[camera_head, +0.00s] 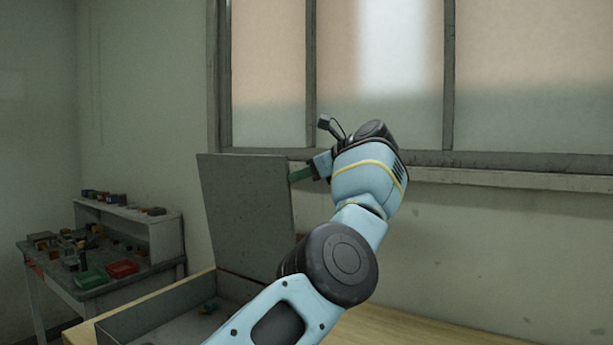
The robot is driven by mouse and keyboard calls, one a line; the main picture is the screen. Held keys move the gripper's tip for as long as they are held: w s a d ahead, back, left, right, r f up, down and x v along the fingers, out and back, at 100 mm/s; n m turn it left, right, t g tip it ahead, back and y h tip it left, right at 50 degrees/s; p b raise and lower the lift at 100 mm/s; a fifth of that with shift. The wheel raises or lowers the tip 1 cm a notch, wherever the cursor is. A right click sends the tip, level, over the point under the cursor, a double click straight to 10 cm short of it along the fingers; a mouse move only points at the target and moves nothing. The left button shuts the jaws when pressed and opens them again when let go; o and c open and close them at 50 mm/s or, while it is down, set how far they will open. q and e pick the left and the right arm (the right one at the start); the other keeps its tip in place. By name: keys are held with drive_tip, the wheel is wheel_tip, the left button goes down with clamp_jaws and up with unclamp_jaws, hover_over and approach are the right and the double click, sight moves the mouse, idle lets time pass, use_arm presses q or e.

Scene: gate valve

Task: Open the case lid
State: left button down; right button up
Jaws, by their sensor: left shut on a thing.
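The grey case lid (243,215) stands upright, hinged at the back of the case. The open grey case (145,318) rests on a wooden table, its inside partly visible. My left arm hides the right part of the case. My right gripper is not in view.
A side table (110,285) at the left holds a red bin (122,269), a green bin (91,279) and several small parts, with a shelf behind. A window sill (500,179) runs behind my arm. The wooden tabletop (400,328) looks clear at the right.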

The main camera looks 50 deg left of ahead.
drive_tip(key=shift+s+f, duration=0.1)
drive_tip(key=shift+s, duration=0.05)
use_arm(q)
drive_tip(key=c, duration=1.3)
unclamp_jaws()
drive_tip(key=shift+o, duration=0.2)
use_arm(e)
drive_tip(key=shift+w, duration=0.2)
